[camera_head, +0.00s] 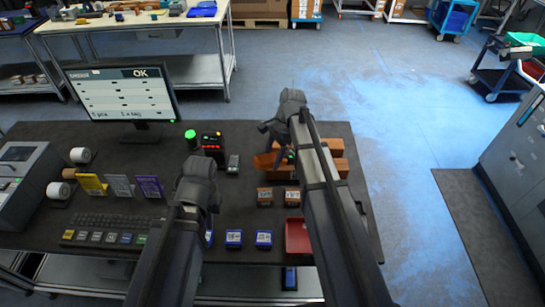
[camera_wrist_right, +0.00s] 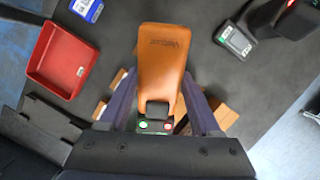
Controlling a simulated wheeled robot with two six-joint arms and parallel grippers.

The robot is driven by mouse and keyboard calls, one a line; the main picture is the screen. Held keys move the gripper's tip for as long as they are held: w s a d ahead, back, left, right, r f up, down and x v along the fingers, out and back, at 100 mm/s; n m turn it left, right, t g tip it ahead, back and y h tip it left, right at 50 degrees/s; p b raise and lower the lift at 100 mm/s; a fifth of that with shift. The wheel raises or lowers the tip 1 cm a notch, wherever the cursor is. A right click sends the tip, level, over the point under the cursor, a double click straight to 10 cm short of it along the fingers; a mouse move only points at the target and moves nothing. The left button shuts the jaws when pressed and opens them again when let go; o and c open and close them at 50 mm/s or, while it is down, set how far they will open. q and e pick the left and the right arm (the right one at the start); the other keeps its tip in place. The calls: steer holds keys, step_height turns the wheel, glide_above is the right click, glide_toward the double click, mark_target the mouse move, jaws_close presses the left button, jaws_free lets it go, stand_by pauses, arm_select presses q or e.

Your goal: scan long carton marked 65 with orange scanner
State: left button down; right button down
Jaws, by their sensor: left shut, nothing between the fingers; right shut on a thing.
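The orange scanner (camera_wrist_right: 163,65) is held between the fingers of my right gripper (camera_wrist_right: 163,105) in the right wrist view. In the head view the scanner (camera_head: 265,160) shows beside my right wrist, above the table. Several long brown cartons (camera_head: 335,147) lie partly hidden under my right arm; one (camera_wrist_right: 226,115) also shows beyond a finger in the right wrist view. No mark 65 can be read, so I cannot tell which carton it is. My left gripper (camera_head: 207,207) is shut and empty over the table's middle, its fingertips mostly hidden by its wrist.
The monitor (camera_head: 122,92) reads OK. Two small brown boxes (camera_head: 264,197), small blue boxes (camera_head: 234,238) and a red tray (camera_head: 297,237) stand near the arms. A black device (camera_head: 212,145) and a grey handheld one (camera_head: 233,164) stand behind. A keyboard (camera_head: 105,229) is at left.

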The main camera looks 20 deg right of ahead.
mark_target(272, 157)
step_height(272, 157, up, 8)
steer(key=p, duration=0.6)
steer(key=shift+r+p, duration=0.15)
steer(key=shift+p, duration=0.25)
steer(key=shift+f, duration=0.2)
